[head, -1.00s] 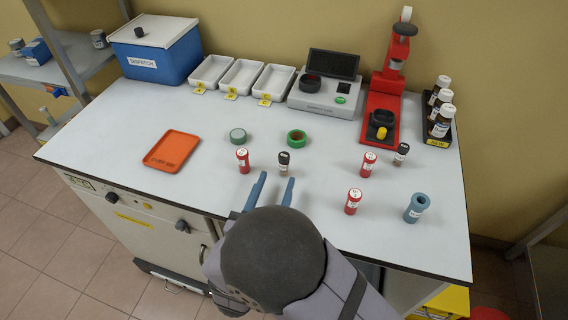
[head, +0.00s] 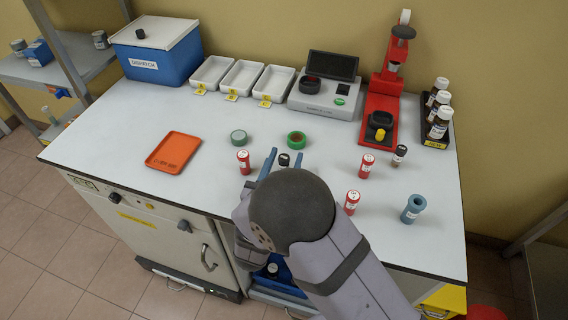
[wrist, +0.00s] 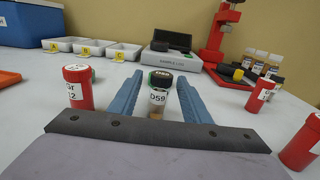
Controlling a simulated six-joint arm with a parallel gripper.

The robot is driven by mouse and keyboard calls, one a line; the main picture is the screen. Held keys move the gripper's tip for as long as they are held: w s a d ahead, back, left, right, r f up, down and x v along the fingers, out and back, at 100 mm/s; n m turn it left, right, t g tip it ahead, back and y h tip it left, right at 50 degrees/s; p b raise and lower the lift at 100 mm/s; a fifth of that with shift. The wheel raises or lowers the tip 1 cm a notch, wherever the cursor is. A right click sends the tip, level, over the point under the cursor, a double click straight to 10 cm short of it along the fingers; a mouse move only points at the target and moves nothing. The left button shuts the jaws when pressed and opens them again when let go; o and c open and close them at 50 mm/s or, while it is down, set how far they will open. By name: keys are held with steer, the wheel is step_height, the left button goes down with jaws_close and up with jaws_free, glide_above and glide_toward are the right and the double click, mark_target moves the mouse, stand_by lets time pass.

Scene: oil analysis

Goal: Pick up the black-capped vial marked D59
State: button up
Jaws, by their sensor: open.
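The black-capped vial marked D59 (wrist: 158,97) stands upright on the bench, its label facing me in the wrist view. In the head view only its dark cap (head: 284,159) shows clearly, the rest being hidden by my gripper. My gripper (head: 285,156) is open, with its two blue fingers on either side of the vial. In the wrist view my gripper (wrist: 158,85) has a finger to the left and a finger to the right of the vial, with small gaps visible.
A red vial (head: 243,162) stands close to the left of my fingers. Red vials (head: 367,166) and (head: 351,202), another black-capped vial (head: 399,155) and a blue cylinder (head: 412,208) stand to the right. Green rings lie behind; an orange tray (head: 173,151) lies left.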

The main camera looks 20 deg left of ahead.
steer(key=shift+w, duration=1.6)
jaws_close()
steer(key=shift+a+r, duration=0.1)
steer(key=shift+r, duration=0.1)
